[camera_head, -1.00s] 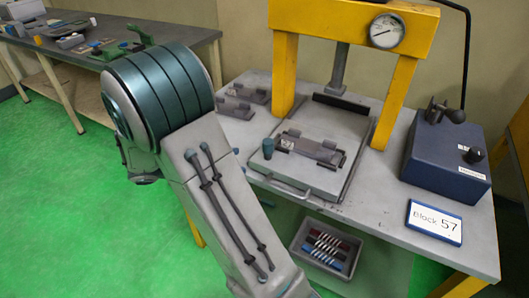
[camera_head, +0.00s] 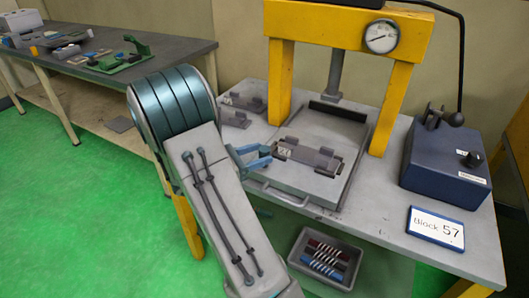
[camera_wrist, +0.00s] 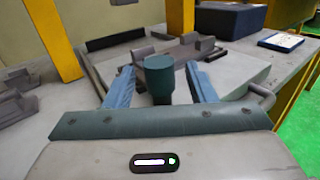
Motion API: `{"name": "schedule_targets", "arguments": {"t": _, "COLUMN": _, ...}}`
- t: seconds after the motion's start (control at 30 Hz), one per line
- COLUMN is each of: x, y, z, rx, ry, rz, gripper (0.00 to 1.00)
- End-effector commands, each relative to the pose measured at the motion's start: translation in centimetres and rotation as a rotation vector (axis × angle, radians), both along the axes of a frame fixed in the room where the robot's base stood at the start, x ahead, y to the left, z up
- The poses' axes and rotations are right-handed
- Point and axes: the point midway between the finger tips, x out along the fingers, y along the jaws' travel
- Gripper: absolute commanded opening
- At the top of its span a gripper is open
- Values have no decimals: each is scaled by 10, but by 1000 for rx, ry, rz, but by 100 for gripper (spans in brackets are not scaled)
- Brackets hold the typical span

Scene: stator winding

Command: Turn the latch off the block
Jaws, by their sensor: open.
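A dark teal upright knob, which appears to be the latch's handle (camera_wrist: 160,80), stands between my gripper's fingers in the wrist view. My gripper (camera_head: 257,158) is open, with its two blue fingers on either side of the knob and visible gaps to it. In the head view my gripper reaches in from the left at the block's near-left end and mostly hides the knob. The grey block (camera_head: 309,158), with a small label, lies on the square plate of the press; in the wrist view it is partly behind the knob. Any latch arm is hidden.
A yellow press frame (camera_head: 281,90) with a gauge stands over the plate (camera_head: 350,135). A front handle (camera_head: 275,193) runs along the plate. A blue box (camera_head: 445,165) and a "Block 57" sign (camera_head: 436,229) are right. Grey parts (camera_head: 243,103) lie left. A bin (camera_head: 325,258) is below.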

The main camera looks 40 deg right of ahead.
Motion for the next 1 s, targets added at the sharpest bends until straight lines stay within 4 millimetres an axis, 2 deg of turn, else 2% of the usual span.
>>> {"name": "schedule_targets", "arguments": {"t": 0.1, "x": -3, "y": -14, "z": 0, "rx": 1, "ry": 0, "rz": -1, "gripper": 51}}
{"name": "schedule_targets", "arguments": {"t": 0.2, "x": -4, "y": -20, "z": 0, "rx": 0, "ry": 0, "rz": 1, "gripper": 51}}
{"name": "schedule_targets", "arguments": {"t": 0.53, "x": -4, "y": -23, "z": 0, "rx": 1, "ry": -1, "rz": 1, "gripper": 51}}
{"name": "schedule_targets", "arguments": {"t": 0.7, "x": -4, "y": -23, "z": 0, "rx": 1, "ry": -1, "rz": 1, "gripper": 3}}
{"name": "schedule_targets", "arguments": {"t": 0.73, "x": -4, "y": -23, "z": 0, "rx": 1, "ry": 0, "rz": 1, "gripper": 0}}
{"name": "schedule_targets", "arguments": {"t": 1.0, "x": -3, "y": -29, "z": 0, "rx": 1, "ry": 0, "rz": 11, "gripper": 0}}
